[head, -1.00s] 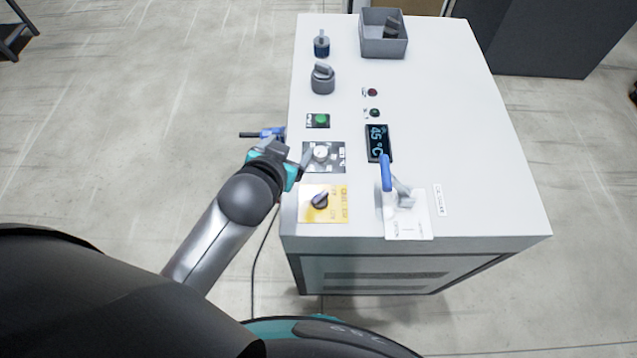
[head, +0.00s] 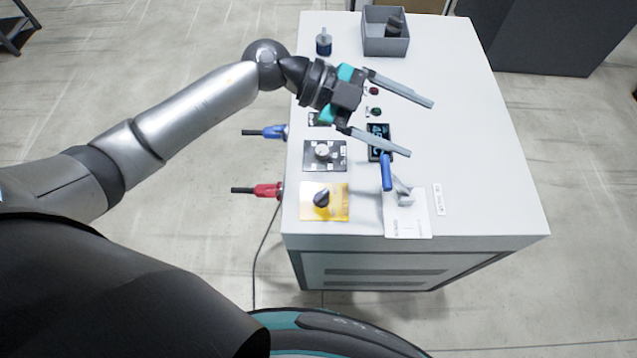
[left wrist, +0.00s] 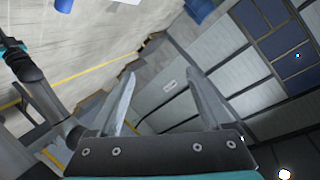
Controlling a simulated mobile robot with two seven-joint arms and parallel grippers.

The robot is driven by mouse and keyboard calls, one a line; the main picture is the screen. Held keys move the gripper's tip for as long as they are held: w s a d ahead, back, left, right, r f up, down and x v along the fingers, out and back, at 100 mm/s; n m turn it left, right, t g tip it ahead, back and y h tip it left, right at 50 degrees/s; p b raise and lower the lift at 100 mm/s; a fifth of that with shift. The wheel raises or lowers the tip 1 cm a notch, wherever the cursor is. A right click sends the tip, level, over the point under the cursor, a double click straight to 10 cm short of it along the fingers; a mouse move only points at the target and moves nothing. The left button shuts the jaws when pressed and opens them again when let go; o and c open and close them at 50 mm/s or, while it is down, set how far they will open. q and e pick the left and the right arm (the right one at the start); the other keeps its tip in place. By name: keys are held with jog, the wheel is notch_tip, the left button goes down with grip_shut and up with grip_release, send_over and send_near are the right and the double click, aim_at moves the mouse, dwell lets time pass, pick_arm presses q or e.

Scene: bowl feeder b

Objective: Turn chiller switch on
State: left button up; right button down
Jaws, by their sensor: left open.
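The grey-white cabinet (head: 480,150) carries several controls on its top. Near its front left is a yellow plate (head: 336,213) with a black rotary knob (head: 321,198). Behind it is a black plate with a light round knob (head: 322,151). A blue-handled lever (head: 386,172) stands on a white plate at the front middle. The print is too small to tell which control is the chiller switch. My left gripper (head: 420,129) is open and empty above the cabinet, its fingers spread and pointing right. Its fingers show apart in the left wrist view (left wrist: 160,80), with nothing between them.
Blue (head: 273,132) and red (head: 268,190) plugs jut from the left side.

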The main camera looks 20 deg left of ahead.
pick_arm(q)
jog(key=a+f+g+y, duration=0.2)
jog(key=a+f+y, duration=0.3)
jog(key=a, duration=0.2)
jog(key=n+g+y, duration=0.1)
jog(key=y, duration=0.5)
send_near(320, 194)
jog(key=p+x, duration=0.1)
jog(key=x, duration=0.7)
jog(key=shift+f, duration=0.1)
jog(key=shift+h, duration=0.3)
grip_shut()
